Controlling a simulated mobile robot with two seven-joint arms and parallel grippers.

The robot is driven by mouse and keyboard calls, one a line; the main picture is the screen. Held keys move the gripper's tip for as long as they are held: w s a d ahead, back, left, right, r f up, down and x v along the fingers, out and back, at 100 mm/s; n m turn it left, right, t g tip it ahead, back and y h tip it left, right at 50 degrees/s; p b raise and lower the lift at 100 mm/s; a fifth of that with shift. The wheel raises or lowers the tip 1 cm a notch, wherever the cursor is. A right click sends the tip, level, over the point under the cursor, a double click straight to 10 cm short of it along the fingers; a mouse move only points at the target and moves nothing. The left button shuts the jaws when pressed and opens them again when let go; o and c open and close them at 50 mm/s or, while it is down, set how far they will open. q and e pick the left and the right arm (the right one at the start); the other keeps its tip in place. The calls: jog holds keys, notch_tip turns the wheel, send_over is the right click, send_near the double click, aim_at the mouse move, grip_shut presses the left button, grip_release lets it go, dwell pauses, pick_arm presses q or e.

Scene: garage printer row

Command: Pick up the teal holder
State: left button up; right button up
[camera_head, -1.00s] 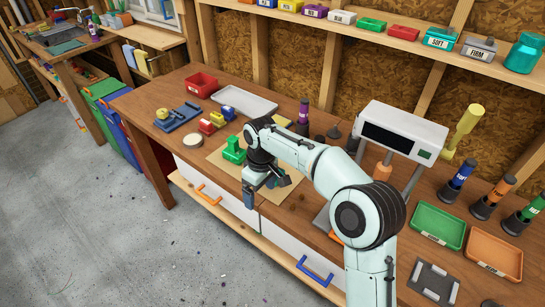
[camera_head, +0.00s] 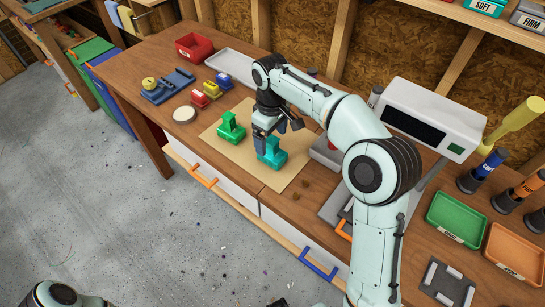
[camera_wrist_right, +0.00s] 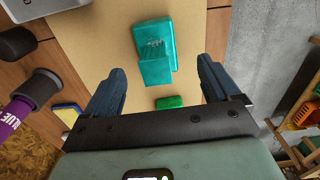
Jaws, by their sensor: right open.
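The teal holder (camera_head: 271,154) stands upright on a tan mat (camera_head: 238,167) on the workbench. It has a wide base and a raised block. In the right wrist view the teal holder (camera_wrist_right: 153,36) lies ahead, between the lines of the two fingers. My right gripper (camera_head: 277,133) is open and empty, just above and behind the holder in the head view; whether it touches is unclear. Its open fingers also show in the wrist view (camera_wrist_right: 162,68). A similar green holder (camera_head: 231,128) stands to the left on the mat.
A grey tray (camera_head: 241,66), red bin (camera_head: 194,47) and small coloured blocks (camera_head: 212,90) lie behind and left. A white-framed device (camera_head: 430,118) stands right, near green (camera_head: 456,218) and orange (camera_head: 514,249) trays.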

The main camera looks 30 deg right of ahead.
aim_at(272, 149)
jog(key=shift+w+f, duration=0.1)
jog(key=shift+f, duration=0.6)
jog(key=f+b, duration=0.1)
jog(key=f, duration=0.4)
jog(key=shift+d, duration=0.2)
jog(key=shift+c, duration=0.3)
jog(key=c, duration=1.1)
jog(key=shift+r, duration=0.1)
jog(key=shift+c, duration=0.2)
